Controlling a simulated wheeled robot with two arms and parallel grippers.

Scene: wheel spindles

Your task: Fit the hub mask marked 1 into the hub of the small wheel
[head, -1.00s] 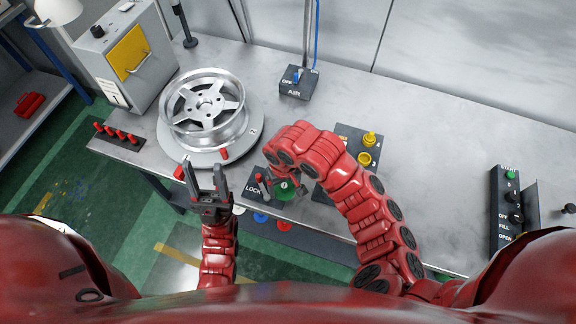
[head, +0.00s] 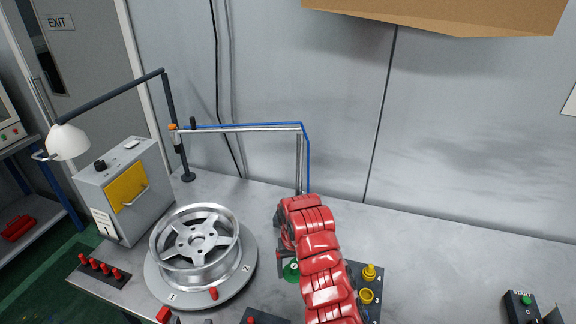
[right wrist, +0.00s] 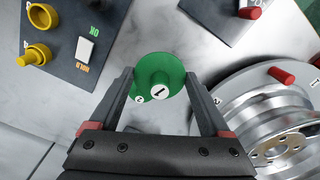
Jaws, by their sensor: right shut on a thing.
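The hub mask marked 1 (right wrist: 158,68) is a green disc with a white-topped knob, seen in the right wrist view. My right gripper (right wrist: 160,84) is shut on it, one finger on each side. In the head view the green mask (head: 291,271) shows beside my right arm, which hides most of the gripper. The silver five-spoke wheel (head: 196,240) lies face up on a round turntable, left of the mask and apart from it; its rim also shows in the right wrist view (right wrist: 270,115). Only the fingertips of my left gripper (head: 190,319) show at the bottom edge, apart.
A panel with yellow parts (head: 368,272) stands to the right. The turntable carries a red peg (head: 213,293). A grey box with a yellow door (head: 127,190) and a lamp (head: 68,142) stand behind left.

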